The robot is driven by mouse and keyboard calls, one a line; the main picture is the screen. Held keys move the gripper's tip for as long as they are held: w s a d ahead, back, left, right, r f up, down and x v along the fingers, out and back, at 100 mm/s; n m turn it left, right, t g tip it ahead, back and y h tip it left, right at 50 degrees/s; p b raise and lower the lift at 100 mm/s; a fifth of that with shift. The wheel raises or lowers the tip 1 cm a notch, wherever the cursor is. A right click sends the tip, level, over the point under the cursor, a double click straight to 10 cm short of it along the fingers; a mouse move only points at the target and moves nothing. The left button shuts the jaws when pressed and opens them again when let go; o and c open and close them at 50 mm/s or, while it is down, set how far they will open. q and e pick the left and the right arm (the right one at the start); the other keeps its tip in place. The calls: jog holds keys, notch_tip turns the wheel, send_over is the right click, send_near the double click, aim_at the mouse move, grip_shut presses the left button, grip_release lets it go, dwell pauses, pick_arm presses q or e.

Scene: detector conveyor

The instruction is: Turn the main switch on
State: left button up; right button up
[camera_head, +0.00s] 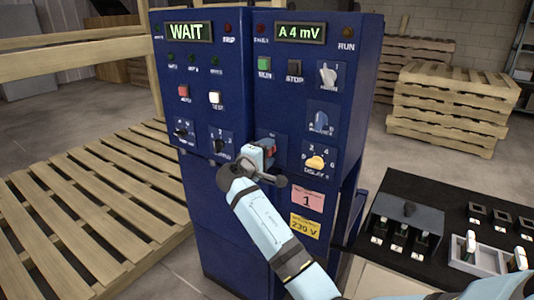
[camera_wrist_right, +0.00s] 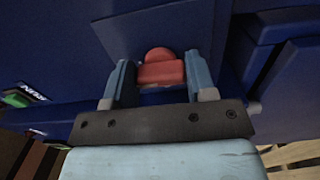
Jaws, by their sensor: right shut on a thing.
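A tall blue control cabinet (camera_head: 228,190) stands in the middle of the head view. A red switch handle (camera_head: 271,147), apparently the main switch, sits low on its front, left of the yellow delay knob. My right gripper (camera_head: 268,150) is at the cabinet face, shut on this handle and partly hiding it. In the right wrist view the red handle (camera_wrist_right: 161,70) lies between the two fingers of my right gripper (camera_wrist_right: 161,80), in front of a blue plate. The label at the handle is too small to read. My left gripper is not in view.
The left display (camera_head: 188,32) reads WAIT, the right display (camera_head: 299,32) A 4 mV. The yellow delay knob (camera_head: 316,162) is close right of my gripper. A black bench (camera_head: 440,262) with small parts stands at right. Wooden pallets (camera_head: 455,100) stand behind; a slatted platform (camera_head: 80,225) is left.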

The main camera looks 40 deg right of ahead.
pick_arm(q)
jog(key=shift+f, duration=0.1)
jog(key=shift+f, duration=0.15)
pick_arm(e)
jog(key=o, duration=0.9)
jog(key=shift+o, duration=0.2)
pick_arm(q)
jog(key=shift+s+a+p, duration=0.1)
jog(key=shift+p, duration=0.25)
pick_arm(e)
jog(key=v, duration=1.4)
jog(key=shift+d+f, duration=0.1)
